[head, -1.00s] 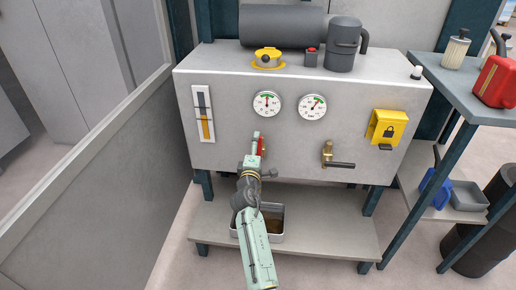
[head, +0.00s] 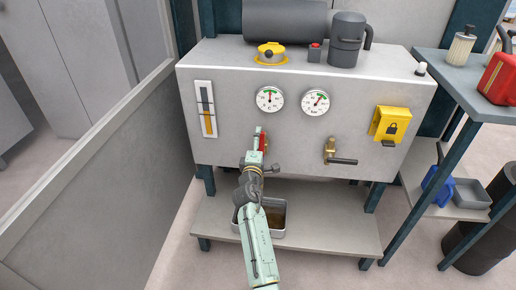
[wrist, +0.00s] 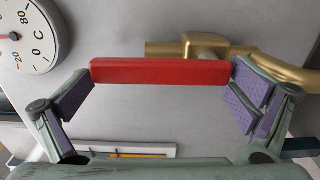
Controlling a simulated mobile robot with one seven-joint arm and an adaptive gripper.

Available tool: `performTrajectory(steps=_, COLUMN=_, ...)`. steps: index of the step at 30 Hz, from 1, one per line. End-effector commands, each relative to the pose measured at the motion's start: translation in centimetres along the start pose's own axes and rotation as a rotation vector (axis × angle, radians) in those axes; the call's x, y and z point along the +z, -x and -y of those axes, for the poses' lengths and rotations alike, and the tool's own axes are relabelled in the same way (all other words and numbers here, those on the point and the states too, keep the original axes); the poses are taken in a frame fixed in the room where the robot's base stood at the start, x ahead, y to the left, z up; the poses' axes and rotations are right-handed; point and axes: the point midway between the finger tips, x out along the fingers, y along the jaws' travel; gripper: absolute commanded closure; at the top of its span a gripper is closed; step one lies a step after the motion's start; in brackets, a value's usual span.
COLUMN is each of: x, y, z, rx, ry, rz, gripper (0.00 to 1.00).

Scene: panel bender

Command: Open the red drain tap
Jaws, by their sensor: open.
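The red tap handle (wrist: 160,72) is a flat bar that lies across the wrist view, level in the picture. The brass tap body (wrist: 205,48) is behind its right end. My gripper (wrist: 158,98) is open, with one purple-padded finger near each end of the bar. The right finger's tip is very close to the bar's right end; I cannot tell if it touches. In the head view the red handle (head: 263,142) shows at the tip of my gripper (head: 257,150), low on the front of the grey cabinet (head: 225,140). The tap body is hidden there by my arm.
A second brass valve (head: 330,150) with a dark lever sticks out to the right. Two round gauges (head: 270,99) are above. A metal tray (head: 277,218) with brownish contents stands on the lower shelf (head: 330,225) under my arm. A wall panel (head: 100,170) stands at left.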

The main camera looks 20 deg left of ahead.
Motion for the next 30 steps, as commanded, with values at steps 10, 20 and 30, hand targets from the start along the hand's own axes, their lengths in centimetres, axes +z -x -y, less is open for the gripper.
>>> performTrajectory(steps=10, x=0.0, y=5.9, z=0.1, rx=-0.001, ry=-0.002, rz=0.0, gripper=0.0)
performTrajectory(steps=20, x=0.0, y=11.1, z=0.0, rx=0.0, ry=0.0, rz=0.0, gripper=0.0)
performTrajectory(steps=30, x=0.0, y=11.8, z=-0.1, rx=0.001, ry=0.001, rz=0.0, gripper=0.0)
